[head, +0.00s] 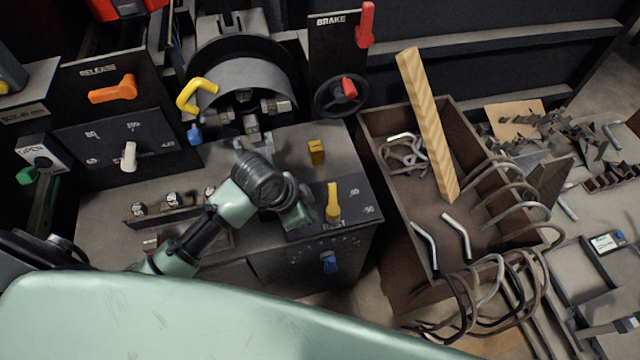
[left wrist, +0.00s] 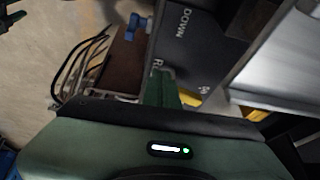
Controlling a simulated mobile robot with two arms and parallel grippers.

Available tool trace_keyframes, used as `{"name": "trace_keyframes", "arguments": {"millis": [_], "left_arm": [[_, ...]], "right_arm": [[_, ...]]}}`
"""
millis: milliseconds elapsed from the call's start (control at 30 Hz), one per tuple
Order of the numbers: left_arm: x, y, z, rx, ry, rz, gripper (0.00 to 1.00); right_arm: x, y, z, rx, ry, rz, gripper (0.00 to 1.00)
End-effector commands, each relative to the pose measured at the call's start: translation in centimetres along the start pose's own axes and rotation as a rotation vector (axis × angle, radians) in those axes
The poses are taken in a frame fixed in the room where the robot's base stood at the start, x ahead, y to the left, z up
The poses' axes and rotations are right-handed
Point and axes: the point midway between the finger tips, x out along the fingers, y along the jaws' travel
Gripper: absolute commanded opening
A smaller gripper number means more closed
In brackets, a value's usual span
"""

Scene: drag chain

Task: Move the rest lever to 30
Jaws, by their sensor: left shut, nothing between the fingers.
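The yellow lever (head: 333,203) stands on the dark panel at the right end of the grey machine bench, with small pale number marks to its right in the head view. My left gripper (head: 298,214) is just left of the lever, low over the same panel. In the left wrist view my left gripper (left wrist: 166,84) is shut and empty, its fingers over a panel with a partly covered label starting with R. A yellow piece (left wrist: 192,98), likely the lever, shows beside the fingers, partly hidden. I cannot tell whether they touch it.
A blue knob (head: 328,262) is on the bench front, below the lever. A yellow block (head: 316,152) stands behind it. A brown crate (head: 372,130) with bent rods and a wooden plank (head: 428,125) is close on the right. A white lever (head: 129,157) is at the left.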

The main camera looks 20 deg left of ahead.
Motion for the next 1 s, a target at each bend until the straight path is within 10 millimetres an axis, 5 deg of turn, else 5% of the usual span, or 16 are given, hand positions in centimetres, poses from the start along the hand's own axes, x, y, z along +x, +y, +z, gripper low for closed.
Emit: {"name": "trace_keyframes", "arguments": {"millis": [467,667,1000], "left_arm": [[-3.4,-9.5,-4.2,0.32,-0.005,0.173,0.0],[-2.8,-9.8,-4.4,0.336,0.0,0.19,0.0],[3.1,-8.7,-4.3,0.333,-0.001,0.189,0.0]], "right_arm": [[-0.3,0.9,-0.1,-0.003,0.0,0.01,0.54],[-0.4,0.1,-0.2,0.001,0.003,0.001,0.54],[-1.1,-0.1,-0.3,0.002,0.003,-0.002,0.54]]}}
